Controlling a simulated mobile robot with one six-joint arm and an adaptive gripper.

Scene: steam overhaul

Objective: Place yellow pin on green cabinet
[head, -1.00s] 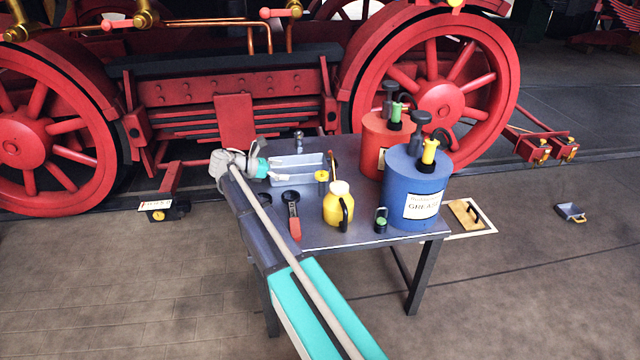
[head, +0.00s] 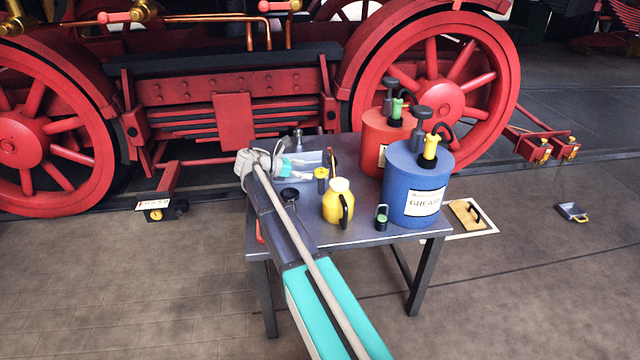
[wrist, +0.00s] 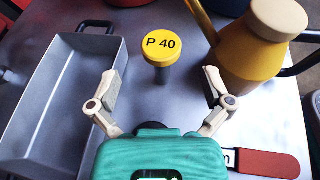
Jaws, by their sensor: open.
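The yellow pin (wrist: 160,44) has a round yellow cap marked "P 40" on a dark shaft. It stands upright on the table in the wrist view, and its cap also shows in the head view (head: 321,173). My gripper (wrist: 157,92) is open and empty, its two fingers spread to the left and right just short of the pin, apart from it. In the head view my gripper (head: 305,170) is over the table, left of the pin. I cannot make out a green cabinet in these frames.
A yellow oil can (wrist: 255,45) stands close right of the pin, and a grey metal tray (wrist: 62,85) lies left. A red-handled tool (wrist: 265,163) lies nearer. A blue grease drum (head: 415,185) and a red drum (head: 375,135) stand on the table's right side.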

